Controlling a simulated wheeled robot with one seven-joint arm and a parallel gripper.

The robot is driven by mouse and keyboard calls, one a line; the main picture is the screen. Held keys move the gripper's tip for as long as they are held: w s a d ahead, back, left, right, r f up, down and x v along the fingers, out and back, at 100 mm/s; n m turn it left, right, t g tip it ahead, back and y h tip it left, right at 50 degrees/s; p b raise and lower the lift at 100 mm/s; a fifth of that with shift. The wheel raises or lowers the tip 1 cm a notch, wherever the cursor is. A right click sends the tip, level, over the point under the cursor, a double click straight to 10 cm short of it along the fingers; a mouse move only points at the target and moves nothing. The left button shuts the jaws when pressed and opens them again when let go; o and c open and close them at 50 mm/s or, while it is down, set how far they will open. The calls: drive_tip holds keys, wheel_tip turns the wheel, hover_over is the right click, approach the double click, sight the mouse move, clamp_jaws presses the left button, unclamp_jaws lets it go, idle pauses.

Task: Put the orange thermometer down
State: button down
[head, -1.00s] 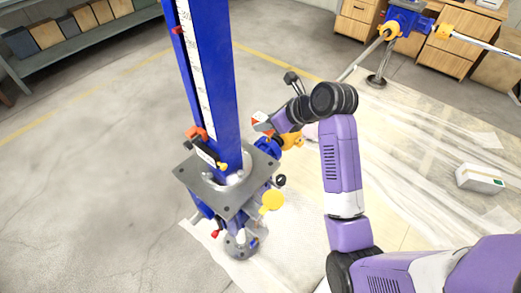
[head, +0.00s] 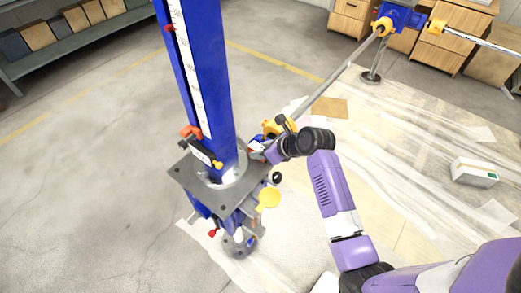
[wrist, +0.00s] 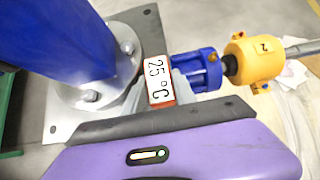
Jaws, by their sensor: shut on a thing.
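The orange thermometer (wrist: 156,83) has a white face reading 25 °C. It is between the fingers of my gripper (wrist: 160,102), which is shut on it. In the head view my gripper (head: 260,152) is at the right rear edge of the grey top plate (head: 190,180) of the screw jack, beside the blue column (head: 205,80). The thermometer is small and partly hidden there. In the wrist view it lies close to the column's round flange, over or at the plate's edge; I cannot tell whether it touches the plate.
A blue motor (wrist: 195,72) and a yellow coupling (wrist: 255,60) on a shaft sit just right of the thermometer. A black device (head: 207,154) is at the column's front. A white box (head: 475,172) lies on the floor sheeting at right. Shelves (head: 75,30) stand far left.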

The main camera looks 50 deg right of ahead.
drive_tip(key=c, duration=1.3)
unclamp_jaws()
drive_tip(key=shift+f, duration=0.1)
